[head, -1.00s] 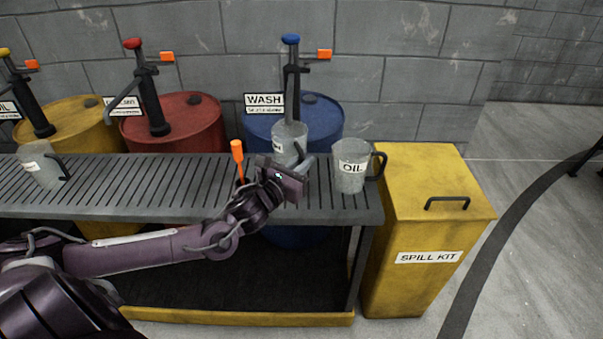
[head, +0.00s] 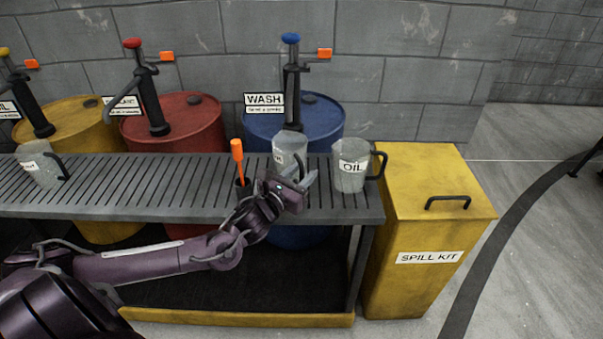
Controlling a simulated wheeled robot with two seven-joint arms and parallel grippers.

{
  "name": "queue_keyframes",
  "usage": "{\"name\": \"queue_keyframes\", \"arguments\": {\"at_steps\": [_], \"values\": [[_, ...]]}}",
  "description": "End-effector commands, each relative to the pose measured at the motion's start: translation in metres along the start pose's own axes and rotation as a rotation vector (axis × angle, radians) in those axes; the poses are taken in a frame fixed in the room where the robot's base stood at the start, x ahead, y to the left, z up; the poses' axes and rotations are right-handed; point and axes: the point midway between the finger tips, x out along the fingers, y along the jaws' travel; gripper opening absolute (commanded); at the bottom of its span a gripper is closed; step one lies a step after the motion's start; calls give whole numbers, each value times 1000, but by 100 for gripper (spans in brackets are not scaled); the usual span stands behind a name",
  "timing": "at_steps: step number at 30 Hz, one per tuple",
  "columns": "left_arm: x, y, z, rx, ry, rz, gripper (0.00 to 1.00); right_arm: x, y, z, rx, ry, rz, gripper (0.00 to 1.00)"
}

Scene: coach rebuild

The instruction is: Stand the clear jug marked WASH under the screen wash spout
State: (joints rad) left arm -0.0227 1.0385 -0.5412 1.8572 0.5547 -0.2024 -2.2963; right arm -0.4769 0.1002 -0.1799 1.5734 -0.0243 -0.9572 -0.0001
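The clear jug (head: 288,147) is upright at the bench's back edge, in front of the blue drum. Only an "H" of its label shows; its dark handle is at its right. The screen wash pump and spout (head: 292,85), with a blue top, rise behind and above it. In the picture the jug is straight below the spout; the exact depth is hard to judge. My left gripper (head: 308,180) is in front of and below the jug, its fingers seemingly apart and clear of the handle. My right gripper is not in view.
A clear jug marked OIL (head: 350,172) stands close on the right. An orange-handled tool (head: 237,150) stands left of my gripper. Another jug (head: 38,165) is at the far left of the slatted bench (head: 150,185). The yellow spill kit bin (head: 430,215) flanks the bench.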

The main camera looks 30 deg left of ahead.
Motion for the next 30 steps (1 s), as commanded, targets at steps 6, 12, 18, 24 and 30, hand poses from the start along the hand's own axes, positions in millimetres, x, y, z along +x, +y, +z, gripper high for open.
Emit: {"name": "queue_keyframes", "arguments": {"at_steps": [6, 12, 18, 24, 30], "values": [[0, 0, 1, 0, 0, 0, 33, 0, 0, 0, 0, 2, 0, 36], [-14, 0, 1, 2, 4, -2, 33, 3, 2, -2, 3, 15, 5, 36], [-53, -1, 1, 2, 9, -4, 33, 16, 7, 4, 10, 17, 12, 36], [-89, 0, 2, 1, 6, -4, 33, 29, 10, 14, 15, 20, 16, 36], [-113, 0, 3, 1, 2, -2, 33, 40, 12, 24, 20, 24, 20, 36]]}}
